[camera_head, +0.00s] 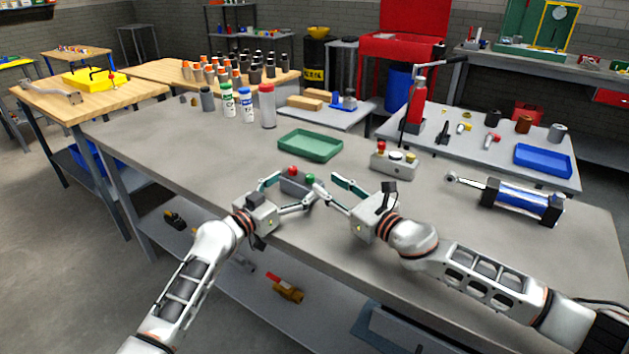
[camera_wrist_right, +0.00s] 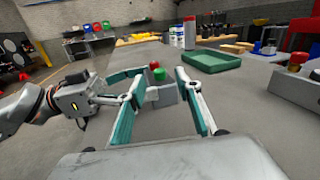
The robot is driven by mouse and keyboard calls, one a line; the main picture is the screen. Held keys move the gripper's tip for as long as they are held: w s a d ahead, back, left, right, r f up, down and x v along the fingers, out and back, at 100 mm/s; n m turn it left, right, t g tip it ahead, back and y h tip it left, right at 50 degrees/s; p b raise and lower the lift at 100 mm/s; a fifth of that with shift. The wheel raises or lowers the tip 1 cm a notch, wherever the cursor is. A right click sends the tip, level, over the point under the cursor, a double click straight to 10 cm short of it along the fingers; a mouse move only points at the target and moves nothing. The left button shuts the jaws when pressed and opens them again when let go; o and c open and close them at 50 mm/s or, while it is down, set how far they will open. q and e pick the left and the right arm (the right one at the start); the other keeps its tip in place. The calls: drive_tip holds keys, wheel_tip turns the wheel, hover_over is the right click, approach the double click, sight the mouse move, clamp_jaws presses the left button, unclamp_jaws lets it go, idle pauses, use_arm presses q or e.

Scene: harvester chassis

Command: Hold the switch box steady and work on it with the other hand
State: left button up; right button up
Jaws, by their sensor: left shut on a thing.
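The switch box (camera_head: 297,184) is a small grey box with a red and a green button on top, near the front of the grey workbench. My left gripper (camera_head: 292,191) is shut on it from the left, one finger on its far side and one on its near side. In the right wrist view the switch box (camera_wrist_right: 163,94) shows between and beyond the fingers of my right gripper (camera_wrist_right: 158,88). My right gripper (camera_head: 334,183) is open and empty just right of the box. Whether a right fingertip touches the box I cannot tell.
A green tray (camera_head: 310,146) lies behind the box. A second button box (camera_head: 394,166) stands behind my right gripper. A blue cylinder (camera_head: 523,202) lies at the right. Bottles (camera_head: 247,105) stand at the back left.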

sight(312, 178)
drive_tip(key=s+m+h, duration=0.1)
drive_tip(key=s, duration=0.1)
drive_tip(key=s+m+t+h, duration=0.1)
drive_tip(key=s, duration=0.1)
drive_tip(key=s+m+t+h, duration=0.1)
drive_tip(key=s, duration=0.2)
drive_tip(key=shift+d+f+m, duration=0.25)
drive_tip(key=shift+d+m, duration=0.05)
drive_tip(key=shift+d, duration=0.05)
drive_tip(key=x, duration=1.2)
drive_tip(key=shift+d+f, duration=0.15)
drive_tip(key=shift+d, duration=0.05)
drive_tip(key=shift+w, duration=0.1)
clamp_jaws()
